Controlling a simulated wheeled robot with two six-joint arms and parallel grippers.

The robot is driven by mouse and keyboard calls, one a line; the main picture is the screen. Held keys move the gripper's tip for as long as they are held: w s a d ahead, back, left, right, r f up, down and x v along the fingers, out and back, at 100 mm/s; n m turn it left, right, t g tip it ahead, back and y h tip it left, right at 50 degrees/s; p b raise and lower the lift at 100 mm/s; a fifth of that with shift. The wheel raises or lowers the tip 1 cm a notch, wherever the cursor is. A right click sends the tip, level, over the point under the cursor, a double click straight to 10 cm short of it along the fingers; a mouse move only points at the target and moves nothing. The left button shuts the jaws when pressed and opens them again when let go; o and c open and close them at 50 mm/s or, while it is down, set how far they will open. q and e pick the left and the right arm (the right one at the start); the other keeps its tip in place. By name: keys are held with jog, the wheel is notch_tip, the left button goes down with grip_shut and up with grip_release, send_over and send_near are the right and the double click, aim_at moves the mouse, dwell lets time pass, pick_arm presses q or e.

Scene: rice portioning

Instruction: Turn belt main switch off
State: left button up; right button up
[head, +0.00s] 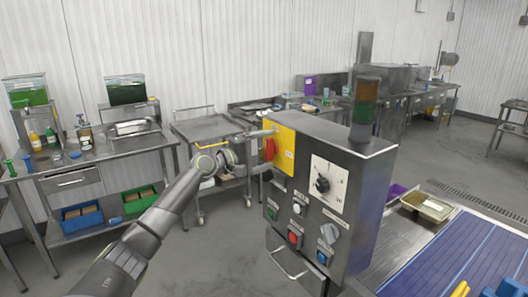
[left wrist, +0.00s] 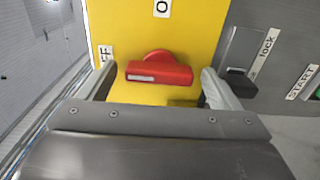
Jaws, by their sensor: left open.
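The belt main switch is a red handle (head: 270,149) on a yellow plate (head: 287,158) at the left end of the steel control box (head: 345,196). In the left wrist view the red handle (left wrist: 158,73) lies crosswise, with its white stripe horizontal. The yellow plate (left wrist: 190,30) carries an O label above and a partly hidden OFF label at left. My left gripper (head: 258,153) is open in front of the switch. In the left wrist view its fingers (left wrist: 157,88) stand on either side of the handle, with gaps. My right gripper is not in view.
The box also carries a black dial (head: 322,184), several buttons and a signal lamp (head: 365,100) on top. A black lock part (left wrist: 238,82) sits close to the right finger. A blue belt (head: 440,262) runs at lower right. A steel cart (head: 205,128) stands behind my arm.

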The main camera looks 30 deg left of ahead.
pick_arm(q)
jog(key=b+v, duration=1.7)
jog(key=b, duration=1)
jog(key=shift+s, duration=0.15)
dwell(0.6)
